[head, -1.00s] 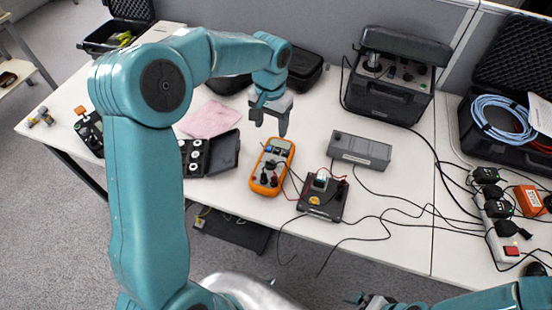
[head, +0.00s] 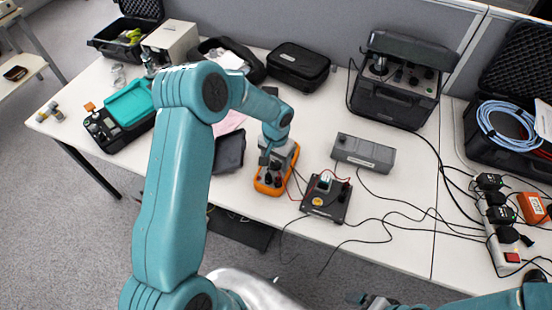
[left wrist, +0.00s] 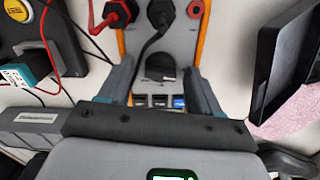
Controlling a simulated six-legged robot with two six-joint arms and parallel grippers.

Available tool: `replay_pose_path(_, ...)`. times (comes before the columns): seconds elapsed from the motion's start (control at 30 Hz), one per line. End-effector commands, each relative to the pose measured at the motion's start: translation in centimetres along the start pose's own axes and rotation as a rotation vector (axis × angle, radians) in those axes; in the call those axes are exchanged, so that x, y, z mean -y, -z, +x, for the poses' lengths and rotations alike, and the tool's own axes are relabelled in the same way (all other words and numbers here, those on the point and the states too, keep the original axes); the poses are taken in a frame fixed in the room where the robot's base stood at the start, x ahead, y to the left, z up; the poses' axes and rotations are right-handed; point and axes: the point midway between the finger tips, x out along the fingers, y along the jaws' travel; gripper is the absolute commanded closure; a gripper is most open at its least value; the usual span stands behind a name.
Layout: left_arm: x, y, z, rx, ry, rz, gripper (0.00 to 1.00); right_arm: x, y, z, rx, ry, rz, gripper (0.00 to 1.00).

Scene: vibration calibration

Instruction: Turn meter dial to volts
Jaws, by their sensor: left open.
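The orange and grey multimeter (head: 261,187) lies on the table, partly hidden under my left gripper (head: 272,160) in the head view. In the left wrist view, the meter's grey face (left wrist: 182,46) has red and black plugs at its top. A dark round dial (left wrist: 160,66) sits between the two open fingers of my left gripper (left wrist: 160,76). The fingers stand on either side of it; contact cannot be told. The dial's setting is not readable. My right gripper (head: 372,300) shows only in part at the bottom edge of the head view.
A black test board (head: 326,199) with red and black leads stands right of the meter, with a grey box (head: 363,152) behind it. A dark open tray (head: 229,152) lies left of the meter. Cables cross the table towards a power strip (head: 502,240).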

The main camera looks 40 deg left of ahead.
Motion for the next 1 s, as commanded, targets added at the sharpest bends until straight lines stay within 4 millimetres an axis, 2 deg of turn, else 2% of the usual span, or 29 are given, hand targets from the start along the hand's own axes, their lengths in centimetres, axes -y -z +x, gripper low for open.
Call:
replay_pose_path(0.2, 0.0, 0.0, 0.0, -0.001, 0.0, 0.0, 0.37, 0.0, 0.0, 0.0, 0.0, 0.0, 0.0, 0.0)
replay_pose_path(0.37, 0.0, 0.0, 0.0, -0.001, 0.0, -0.001, 0.89, 0.0, 0.0, 0.0, 0.0, 0.0, 0.0, 0.0)
replay_pose_path(0.4, 0.0, 0.0, 0.0, -0.001, 0.0, -0.001, 0.92, 0.0, 0.0, 0.0, 0.0, 0.0, 0.0, 0.0)
replay_pose_path(0.73, 0.0, 0.0, 0.1, -0.001, 0.0, 0.046, 0.93, -0.1, 0.0, 0.3, 0.0, 0.0, 0.0, 0.0)
replay_pose_path(1.0, 0.0, 0.1, 0.1, -0.003, 0.0, 0.22, 0.93, -0.5, 0.0, 1.2, 0.0, 0.0, 0.0, 0.0)
